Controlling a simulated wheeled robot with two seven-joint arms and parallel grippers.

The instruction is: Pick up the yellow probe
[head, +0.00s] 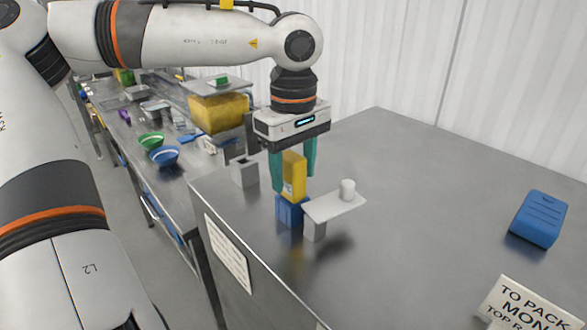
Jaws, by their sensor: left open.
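The yellow probe (293,176) stands upright in a blue holder (290,211) on the steel table. My left gripper (292,180) points straight down over it. Its two green fingers are open, one on each side of the probe's upper part. I cannot tell whether either finger touches the probe. The probe's lower end is hidden in the holder. My right gripper is not in view.
A small white platform (325,208) with a white cylinder (347,189) stands right beside the holder. A grey block (244,172) is to the left. A blue box (538,218) and a sign (530,305) are at the right. The table's middle is clear.

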